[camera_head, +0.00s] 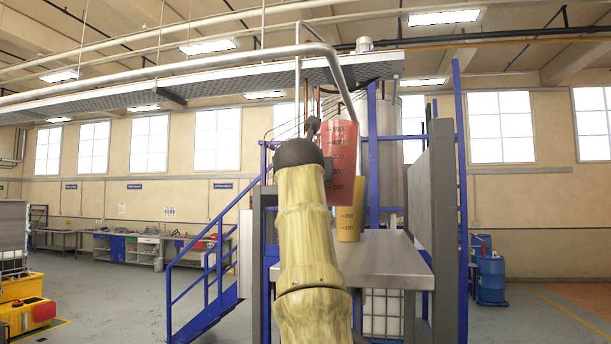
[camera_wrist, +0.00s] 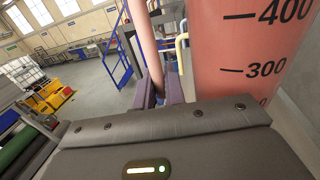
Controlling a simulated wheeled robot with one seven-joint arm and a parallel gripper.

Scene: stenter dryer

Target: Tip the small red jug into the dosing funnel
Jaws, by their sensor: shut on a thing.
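The small red jug (camera_head: 342,152), with dark level marks, is held up above the steel table, close to upright. My gripper (camera_head: 327,168) is at its left side, mostly hidden behind my arm's wrist. In the wrist view the gripper (camera_wrist: 162,92) is shut on the jug's pink upright handle (camera_wrist: 146,45), and the red jug wall (camera_wrist: 240,50) with its 300 and 400 marks fills the right side. The jug's contents are hidden. I cannot make out the dosing funnel in either view.
A yellow jug (camera_head: 349,222) stands on the steel table (camera_head: 385,262), below the red one. A grey upright panel (camera_head: 443,200) borders the table at right. A large metal tank (camera_head: 383,125) stands behind. Blue stair rails (camera_head: 205,265) are at left.

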